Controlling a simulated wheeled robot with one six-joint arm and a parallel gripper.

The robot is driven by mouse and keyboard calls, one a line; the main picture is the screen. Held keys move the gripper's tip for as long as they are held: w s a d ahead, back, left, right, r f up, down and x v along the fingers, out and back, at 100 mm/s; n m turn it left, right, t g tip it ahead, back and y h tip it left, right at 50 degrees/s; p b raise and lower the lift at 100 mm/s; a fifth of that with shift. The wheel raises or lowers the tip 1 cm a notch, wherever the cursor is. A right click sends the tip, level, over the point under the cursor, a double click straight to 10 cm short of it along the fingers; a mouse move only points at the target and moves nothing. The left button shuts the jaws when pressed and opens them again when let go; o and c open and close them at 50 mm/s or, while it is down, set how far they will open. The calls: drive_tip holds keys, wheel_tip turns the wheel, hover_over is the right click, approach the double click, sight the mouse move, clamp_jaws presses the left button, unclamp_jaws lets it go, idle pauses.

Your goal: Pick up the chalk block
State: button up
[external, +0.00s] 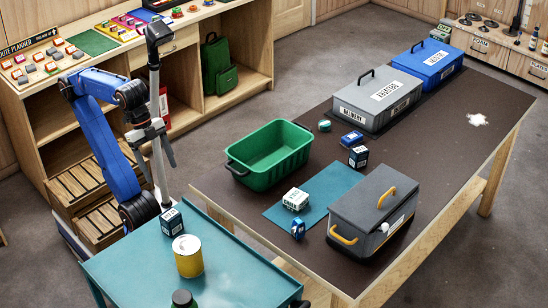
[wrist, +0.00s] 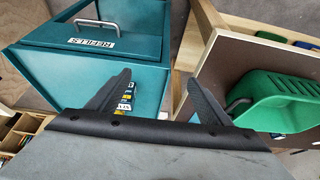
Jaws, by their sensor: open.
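A small white block with dark print and a green edge (external: 295,199) lies on the teal mat (external: 327,191) on the dark table; it looks like the chalk block, but its label is too small to read. My gripper (wrist: 158,73) is open and empty in the wrist view, its two dark fingers spread apart. In the external view my gripper (external: 152,140) is raised in front of the wooden shelves, well left of the table and apart from the block. The block is not visible in the wrist view.
A green bin (external: 270,153) stands left of the mat; it also shows in the wrist view (wrist: 262,92). A grey toolbox (external: 372,208) is right of the mat. A yellow can (external: 187,256) and a dark box (external: 172,222) stand on the teal surface in front.

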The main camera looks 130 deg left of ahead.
wheel_tip(320, 180, up, 11)
drive_tip(key=w+a+r+m+g, duration=0.1)
drive_tip(key=w+a+r+m, duration=0.15)
drive_tip(key=w, duration=0.35)
drive_tip(key=w+a+r+m+g, duration=0.1)
drive_tip(key=w+a+r+m, duration=0.15)
drive_tip(key=w, duration=0.45)
drive_tip(key=m+g, duration=0.3)
drive_tip(key=m, duration=0.9)
hover_over(295, 196)
wheel_tip(295, 196, down, 5)
wheel_tip(295, 196, down, 23)
drive_tip(key=shift+w+r, duration=0.15)
drive_tip(key=c, duration=1.1)
